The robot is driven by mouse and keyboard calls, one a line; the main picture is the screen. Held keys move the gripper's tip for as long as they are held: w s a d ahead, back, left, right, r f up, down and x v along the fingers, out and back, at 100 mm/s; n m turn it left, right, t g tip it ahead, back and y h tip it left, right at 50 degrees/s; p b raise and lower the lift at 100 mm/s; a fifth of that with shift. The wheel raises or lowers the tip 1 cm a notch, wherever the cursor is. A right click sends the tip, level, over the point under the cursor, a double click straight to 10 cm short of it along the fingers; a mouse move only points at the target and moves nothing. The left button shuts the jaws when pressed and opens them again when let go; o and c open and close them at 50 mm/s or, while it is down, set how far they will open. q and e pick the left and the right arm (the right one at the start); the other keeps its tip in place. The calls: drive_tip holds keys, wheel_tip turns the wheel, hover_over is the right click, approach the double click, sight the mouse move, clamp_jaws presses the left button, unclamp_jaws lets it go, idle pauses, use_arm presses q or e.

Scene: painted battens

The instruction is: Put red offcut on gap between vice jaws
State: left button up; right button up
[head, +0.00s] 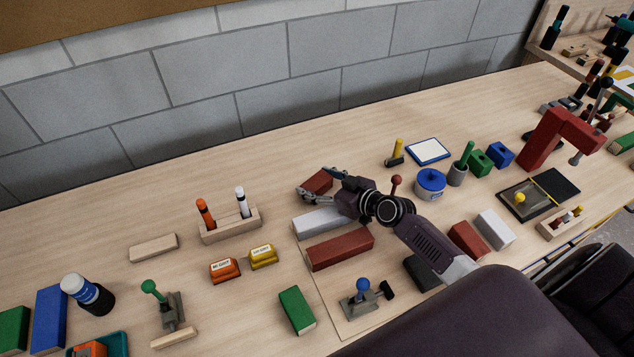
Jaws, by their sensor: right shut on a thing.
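My right gripper (319,186) is shut on a small red block, the red offcut (318,182), at the middle of the bench. It is just behind a light grey bar (320,221); I cannot tell whether the offcut touches the bench. A long red batten (340,249) lies in front of the grey bar. A large red clamp-like piece (546,139) with a screw stands at the right. I cannot make out for sure which parts are the vice jaws or their gap. My left gripper is not in view.
A toggle clamp with a blue knob (363,286) and a green block (297,310) are in front. A pen holder (230,225) and orange (224,270) and yellow (263,256) labelled pieces are left. A blue pot (430,183) is right. Bench along the wall is mostly clear.

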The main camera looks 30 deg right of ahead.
drive_tip(key=shift+f, duration=0.15)
drive_tip(key=o, duration=1.2)
